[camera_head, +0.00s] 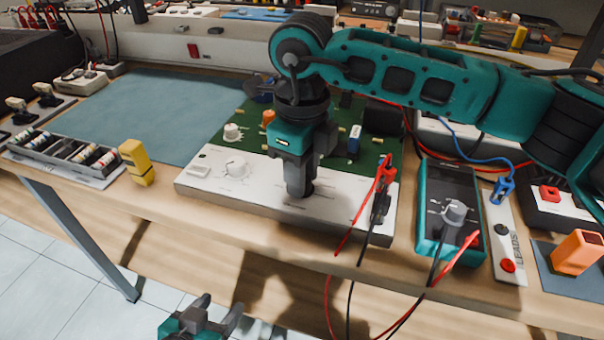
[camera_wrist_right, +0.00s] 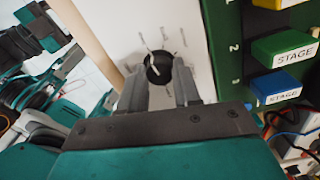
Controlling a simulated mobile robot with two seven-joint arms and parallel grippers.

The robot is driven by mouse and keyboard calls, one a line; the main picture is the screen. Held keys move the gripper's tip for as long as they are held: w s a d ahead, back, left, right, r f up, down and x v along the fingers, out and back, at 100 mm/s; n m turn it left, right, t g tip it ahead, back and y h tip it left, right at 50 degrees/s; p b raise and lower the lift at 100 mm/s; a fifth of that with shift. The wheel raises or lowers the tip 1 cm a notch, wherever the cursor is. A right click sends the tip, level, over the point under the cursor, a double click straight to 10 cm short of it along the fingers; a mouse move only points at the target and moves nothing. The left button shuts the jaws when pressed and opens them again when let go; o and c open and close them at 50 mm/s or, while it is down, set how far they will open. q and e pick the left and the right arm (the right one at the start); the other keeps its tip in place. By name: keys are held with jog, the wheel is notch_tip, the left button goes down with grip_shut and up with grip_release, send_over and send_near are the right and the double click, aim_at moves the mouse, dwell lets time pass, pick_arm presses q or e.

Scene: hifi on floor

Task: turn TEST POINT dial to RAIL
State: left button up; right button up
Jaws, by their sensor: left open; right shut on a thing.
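My right gripper (camera_head: 300,190) points down at the white control panel (camera_head: 335,213) along the front of the green circuit board. In the right wrist view, its fingers (camera_wrist_right: 160,82) are shut on a black dial (camera_wrist_right: 158,66) with a pale pointer line, set in the panel (camera_wrist_right: 125,28). Marks ring the dial, but their lettering is too small to read. In the head view the gripper hides this dial. My left gripper (camera_head: 205,318) is open and empty, low in front of the bench, touching nothing.
Red and black leads (camera_head: 383,180) hang at the panel's right end. A teal multimeter (camera_head: 440,240) stands right of it. A yellow block (camera_head: 138,162) and parts tray (camera_head: 60,158) lie left.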

dwell(0.5)
jog(key=o, duration=1.1)
jog(key=shift+c, duration=0.2)
notch_tip(320, 180, up, 13)
jog(key=p, duration=0.1)
jog(key=shift+p, duration=0.35)
